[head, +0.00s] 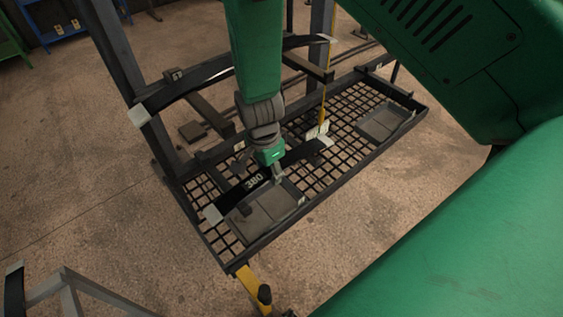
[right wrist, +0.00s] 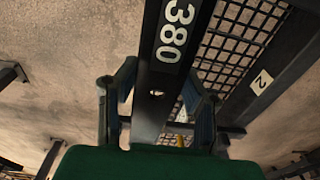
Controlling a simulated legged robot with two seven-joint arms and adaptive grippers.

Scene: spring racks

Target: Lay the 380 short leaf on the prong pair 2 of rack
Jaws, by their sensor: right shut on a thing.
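The 380 short leaf (head: 254,182) is a dark, slightly bowed strip with pale ends and a white "380". My right gripper (head: 274,169) is shut on it near its middle. In the right wrist view the leaf (right wrist: 176,50) runs between the two fingers of the gripper (right wrist: 158,100). In the head view it crosses over the mesh shelf of the rack; I cannot tell its height. A "2" label (right wrist: 261,81) is on a dark beam right of the leaf; a small label (head: 239,146) also shows in the head view. Pair 2's prongs are not clearly made out. My left gripper is not in view.
Another dark leaf (head: 196,83) with pale ends lies higher on the rack. The mesh shelf (head: 345,105) bears grey trays (head: 385,122). A grey frame (head: 66,285) stands lower left. Concrete floor is open at left.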

